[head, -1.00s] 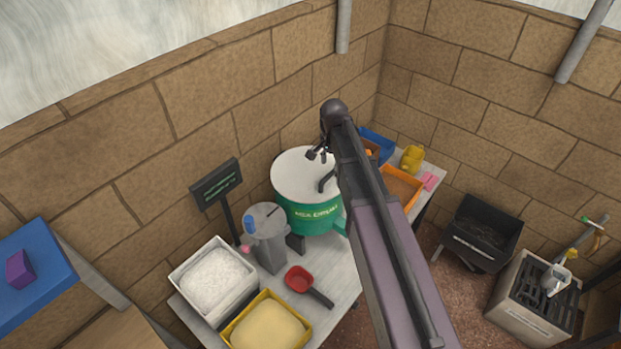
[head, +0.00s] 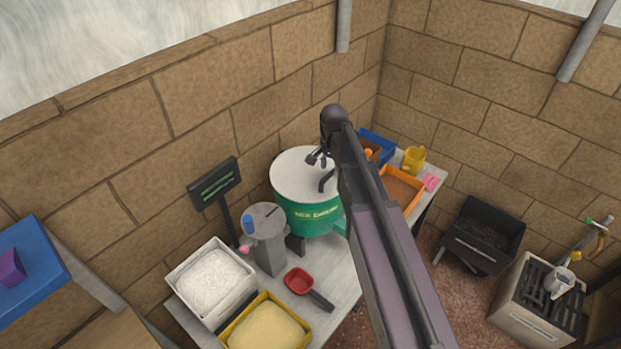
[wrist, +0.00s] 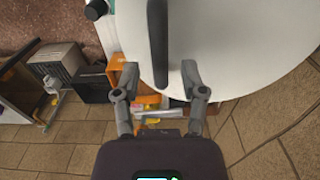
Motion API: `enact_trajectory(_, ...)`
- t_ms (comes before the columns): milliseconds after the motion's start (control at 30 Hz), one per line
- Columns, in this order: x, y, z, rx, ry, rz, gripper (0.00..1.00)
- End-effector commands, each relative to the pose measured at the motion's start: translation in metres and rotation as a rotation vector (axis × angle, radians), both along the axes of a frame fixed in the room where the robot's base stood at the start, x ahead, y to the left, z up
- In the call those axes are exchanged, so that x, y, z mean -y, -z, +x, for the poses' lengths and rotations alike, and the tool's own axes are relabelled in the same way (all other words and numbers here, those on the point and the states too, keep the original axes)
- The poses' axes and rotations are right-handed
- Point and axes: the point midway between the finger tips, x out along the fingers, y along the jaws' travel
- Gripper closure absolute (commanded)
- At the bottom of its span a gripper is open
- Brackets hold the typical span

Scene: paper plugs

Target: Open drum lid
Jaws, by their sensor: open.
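The green mix drum (head: 312,217) stands on the table against the wall, with its pale round lid (head: 295,172) lying flat on top. A dark bar handle (head: 327,181) rises from the lid. My gripper (head: 318,157) is over the lid near the handle, partly hidden by my own arm. In the wrist view my gripper (wrist: 152,70) has its fingers apart, and the end of the dark handle (wrist: 158,40) shows between them. The pale lid (wrist: 225,60) fills the upper right there. I cannot tell whether the fingers touch the handle.
A grey canister (head: 268,240), a white tub (head: 212,280), a yellow tray (head: 266,325) and a red scoop (head: 299,281) stand in front of the drum. Orange tray (head: 402,188), yellow jug (head: 414,159) and blue bin (head: 376,144) lie behind my arm. A sign (head: 215,184) stands left.

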Motion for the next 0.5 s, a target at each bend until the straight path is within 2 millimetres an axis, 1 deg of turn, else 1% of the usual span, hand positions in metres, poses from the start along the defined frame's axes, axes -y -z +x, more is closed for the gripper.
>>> enact_trajectory(33, 0.000, 0.005, 0.000, 0.000, 0.000, 0.000, 0.46)
enact_trajectory(100, 0.000, 0.009, 0.000, 0.000, 0.000, 0.000, 0.46)
enact_trajectory(500, 0.000, 0.025, 0.000, 0.000, 0.000, 0.000, 0.46)
